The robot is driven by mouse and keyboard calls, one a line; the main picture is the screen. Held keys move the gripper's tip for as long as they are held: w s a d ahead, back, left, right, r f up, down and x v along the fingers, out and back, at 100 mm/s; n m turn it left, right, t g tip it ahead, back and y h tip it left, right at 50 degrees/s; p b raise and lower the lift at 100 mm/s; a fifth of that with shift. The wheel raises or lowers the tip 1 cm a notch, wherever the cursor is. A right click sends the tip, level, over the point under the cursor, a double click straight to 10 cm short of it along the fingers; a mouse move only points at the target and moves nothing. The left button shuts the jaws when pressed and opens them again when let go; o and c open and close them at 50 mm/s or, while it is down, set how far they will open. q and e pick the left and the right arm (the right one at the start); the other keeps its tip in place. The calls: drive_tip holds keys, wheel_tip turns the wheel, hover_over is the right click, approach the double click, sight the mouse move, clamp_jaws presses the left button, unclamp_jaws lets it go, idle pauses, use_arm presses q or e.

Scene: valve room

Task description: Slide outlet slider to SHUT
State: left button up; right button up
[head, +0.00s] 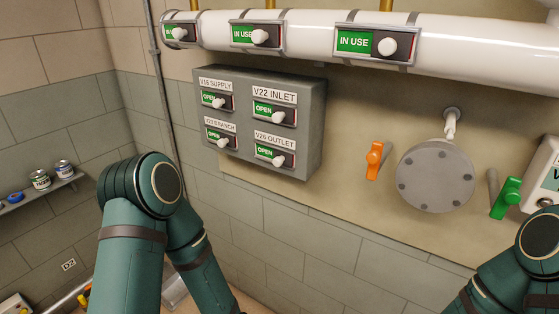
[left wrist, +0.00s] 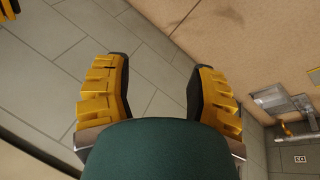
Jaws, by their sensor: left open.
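The outlet slider (head: 276,157) is at the lower right of a grey wall panel (head: 316,110) in the head view, under a label reading V26 OUTLET. Its window shows green with OPEN, and its white knob (head: 279,161) sits at the right part of the slot. My left gripper (left wrist: 157,75) shows in the left wrist view with its yellow fingers spread wide and nothing between them. It points at grey tiles, apart from the panel. It is not visible in the head view, where only my left arm's links show.
Three more sliders on the panel, V22 INLET (head: 274,113) among them, read OPEN. A white pipe (head: 470,40) with IN USE sliders runs above. An orange lever (head: 375,160), a round grey flange (head: 435,176) and a green lever (head: 506,197) stand to the right.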

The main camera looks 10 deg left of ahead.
use_arm(q)
drive_tip(key=w+a+r+m+t, duration=0.2)
drive_tip(key=w+a+r+t, duration=0.2)
drive_tip(key=w+r, duration=0.4)
drive_tip(key=m+t+h+p, duration=0.1)
drive_tip(key=m+t+h, duration=0.2)
drive_tip(key=m+t, duration=0.5)
approach(276, 163)
drive_tip(key=w+d, duration=0.1)
drive_tip(key=w, duration=0.2)
drive_tip(key=w+d+f+n+t, duration=0.1)
drive_tip(key=w+d, duration=0.1)
drive_tip(key=w, duration=0.1)
drive_tip(key=w+d+n+t, duration=0.1)
drive_tip(key=w, duration=0.3)
drive_tip(key=shift+w+d+f, duration=0.1)
drive_tip(key=shift+d+f, duration=0.2)
drive_tip(key=shift+f, duration=0.05)
clamp_jaws()
